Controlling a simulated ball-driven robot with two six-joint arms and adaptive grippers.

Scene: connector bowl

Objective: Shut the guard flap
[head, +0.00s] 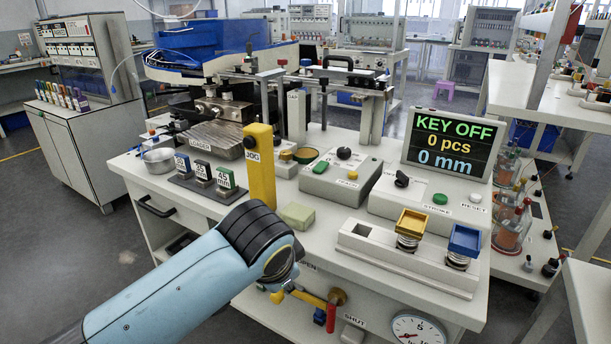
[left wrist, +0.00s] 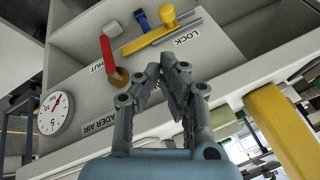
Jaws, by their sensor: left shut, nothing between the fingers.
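I cannot make out the guard flap for certain; a bar with a black handle (head: 337,62) on posts above the machine bed may belong to it, and its hinge state cannot be told. My left arm crosses the lower middle of the head view, its fingers mostly hidden by the wrist near the bench's front face. In the left wrist view my left gripper (left wrist: 176,66) is shut and empty, pointing at the bench front. Beyond it are a yellow lever (left wrist: 150,38) by the LOCK label and a red handle (left wrist: 108,53) on a brass valve. My right gripper is out of view.
A yellow JOG post (head: 261,165) stands upright close behind my left wrist. Labelled blocks (head: 203,174), a metal bowl (head: 159,161) and a KEY OFF display (head: 450,142) are on the bench. A pressure gauge (head: 415,328) is on the front face. Floor at left is clear.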

